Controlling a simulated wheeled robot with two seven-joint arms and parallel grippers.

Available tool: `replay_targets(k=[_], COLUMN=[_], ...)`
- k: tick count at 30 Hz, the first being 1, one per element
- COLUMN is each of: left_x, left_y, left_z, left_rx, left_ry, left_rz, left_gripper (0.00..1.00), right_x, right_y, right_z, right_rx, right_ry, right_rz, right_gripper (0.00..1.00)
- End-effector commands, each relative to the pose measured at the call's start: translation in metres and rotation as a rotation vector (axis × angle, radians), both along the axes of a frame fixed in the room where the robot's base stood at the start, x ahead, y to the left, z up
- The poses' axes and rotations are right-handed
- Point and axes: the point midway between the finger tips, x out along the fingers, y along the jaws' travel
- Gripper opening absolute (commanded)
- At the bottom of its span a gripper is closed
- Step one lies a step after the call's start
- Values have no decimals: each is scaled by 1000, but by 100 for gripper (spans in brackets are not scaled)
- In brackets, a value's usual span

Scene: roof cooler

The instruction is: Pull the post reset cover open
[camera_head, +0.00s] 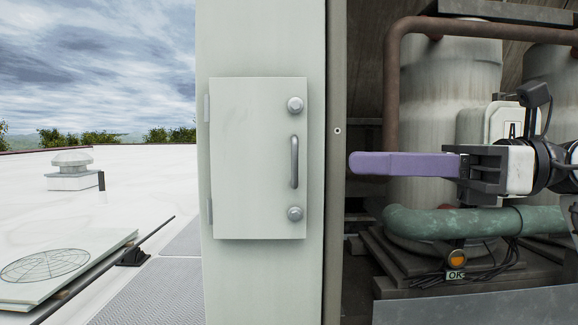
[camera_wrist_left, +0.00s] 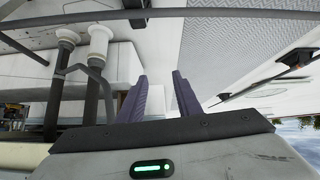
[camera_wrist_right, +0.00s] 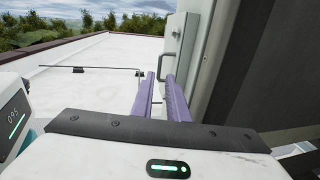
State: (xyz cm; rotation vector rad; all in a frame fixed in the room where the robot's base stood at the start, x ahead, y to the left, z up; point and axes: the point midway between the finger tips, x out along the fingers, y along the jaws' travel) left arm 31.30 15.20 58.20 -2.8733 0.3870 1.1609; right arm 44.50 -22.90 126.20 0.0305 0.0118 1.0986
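The post reset cover (camera_head: 250,150) is a pale grey-green panel on the post, closed flat against it. It has hinges at its left edge, two round knobs at its right, and a grey vertical handle (camera_head: 294,162) between them. My right gripper (camera_head: 352,164) has purple fingers and is level with the handle, to its right and apart from it. In the right wrist view its fingers (camera_wrist_right: 162,78) stand apart with nothing between them, and the handle (camera_wrist_right: 172,57) shows beyond. My left gripper (camera_wrist_left: 160,78) shows only in its wrist view, fingers apart and empty.
The post (camera_head: 262,285) stands in the middle. To its right are tanks (camera_head: 450,75), a green pipe (camera_head: 450,222) and an amber button with an OK label (camera_head: 456,275). White open roof (camera_head: 90,200) lies left, with a vent and a flat panel (camera_head: 60,268).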

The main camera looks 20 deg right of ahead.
Motion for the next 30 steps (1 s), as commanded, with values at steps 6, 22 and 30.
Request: replay_targets(k=[6,22,30], left_x=[-7,-11,-5], left_y=[-1,-1,-1], left_z=[3,9,9], left_rx=[1,2,3], left_ry=[14,25,17], left_rz=[-1,2,2], left_gripper=[31,31,31], right_x=[10,45,46], right_y=[23,88,90], right_z=[3,1,1], right_rx=[-12,-10,-10], right_ry=[-8,-5,-5], right_rz=[-2,-4,-5], right_gripper=[14,14,14])
